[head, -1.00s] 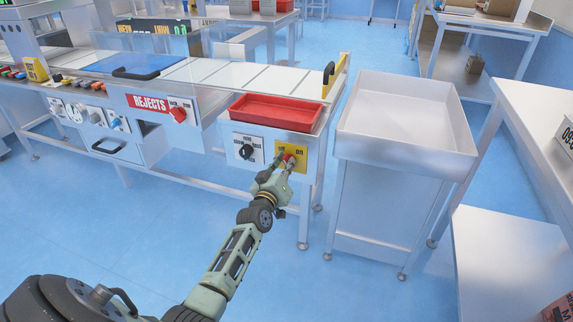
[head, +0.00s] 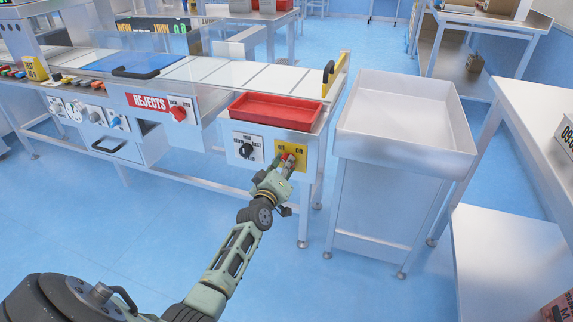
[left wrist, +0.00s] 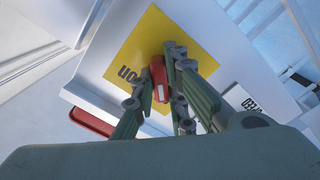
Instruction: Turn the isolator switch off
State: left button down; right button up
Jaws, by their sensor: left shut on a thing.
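The isolator switch is a red knob (left wrist: 158,80) on a yellow plate (head: 303,160) at the right end of the machine's front. The plate carries dark lettering, with "ON" on its right side in the head view. My left gripper (head: 287,162) reaches the plate from below. In the left wrist view, the left gripper's fingers (left wrist: 157,92) are shut on the red knob, one on each side. The knob has a pale mark on its face. In the head view the fingers largely hide the knob, so its exact pointing is hard to tell. My right gripper is not in view.
A white plate with a black knob (head: 247,150) is just left of the yellow plate. A red tray (head: 275,111) sits above on the machine. A red-knobbed switch (head: 179,113) is beside the REJECTS sign. A deep white bin (head: 404,149) stands to the right. The blue floor in front is clear.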

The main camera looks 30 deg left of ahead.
pick_arm(q)
jog(key=c, duration=1.8)
grip_release()
jog(key=shift+o, duration=0.2)
jog(key=shift+s, duration=0.1)
jog(key=v, duration=1.2)
